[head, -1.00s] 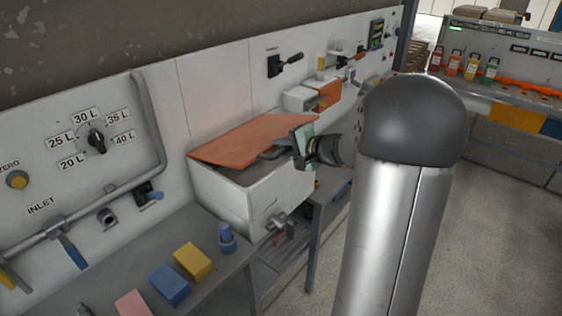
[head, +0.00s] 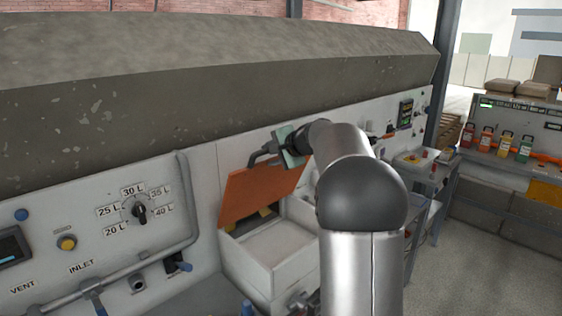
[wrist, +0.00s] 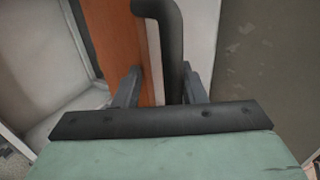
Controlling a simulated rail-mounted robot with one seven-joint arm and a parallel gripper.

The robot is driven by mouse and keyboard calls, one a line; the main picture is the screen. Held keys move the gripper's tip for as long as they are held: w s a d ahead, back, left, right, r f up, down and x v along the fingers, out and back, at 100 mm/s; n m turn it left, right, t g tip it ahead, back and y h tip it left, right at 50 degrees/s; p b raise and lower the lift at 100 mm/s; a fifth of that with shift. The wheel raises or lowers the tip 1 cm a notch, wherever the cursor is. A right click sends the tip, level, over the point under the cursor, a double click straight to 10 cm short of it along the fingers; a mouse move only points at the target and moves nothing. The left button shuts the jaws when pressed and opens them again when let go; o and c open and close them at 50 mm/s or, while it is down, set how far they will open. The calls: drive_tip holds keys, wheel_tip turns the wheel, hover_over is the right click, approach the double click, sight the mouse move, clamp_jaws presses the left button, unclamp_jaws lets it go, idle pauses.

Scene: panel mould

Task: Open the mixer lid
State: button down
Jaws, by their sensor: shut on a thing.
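The mixer is a white box (head: 270,262) against the panel wall. Its orange lid (head: 250,192) is tilted steeply up, hinged at the back, and the box's pale inside shows below it. A dark bar handle (head: 262,157) sticks out from the lid's upper edge. My gripper (head: 276,148) is at this handle. In the wrist view the two fingers of my gripper (wrist: 158,88) are shut around the dark handle (wrist: 170,50), with the orange lid (wrist: 115,35) just to its left. The fingertips are partly hidden by the handle and lid.
A volume dial (head: 139,210) and a grey pipe (head: 187,200) are on the wall left of the mixer. A side table (head: 425,165) stands to the right. The floor at right is clear.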

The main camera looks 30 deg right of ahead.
drive_tip(key=shift+w+a+f+g+p, duration=0.1)
drive_tip(key=shift+w+a+g+p, duration=0.15)
drive_tip(key=shift+w, duration=0.3)
drive_tip(key=shift+w+a+g+p, duration=0.15)
drive_tip(key=shift+w+a, duration=0.15)
drive_tip(key=shift+w, duration=0.25)
drive_tip(key=c, duration=1.4)
unclamp_jaws()
drive_tip(key=shift+o, duration=0.2)
drive_tip(key=shift+w+f, duration=0.15)
drive_tip(key=shift+r, duration=0.2)
drive_tip(key=shift+s+d+r, duration=0.15)
drive_tip(key=shift+s+r, duration=0.05)
drive_tip(key=b+v, duration=0.4)
drive_tip(key=v, duration=1.3)
drive_tip(key=shift+a, duration=0.3)
drive_tip(key=shift+r, duration=0.1)
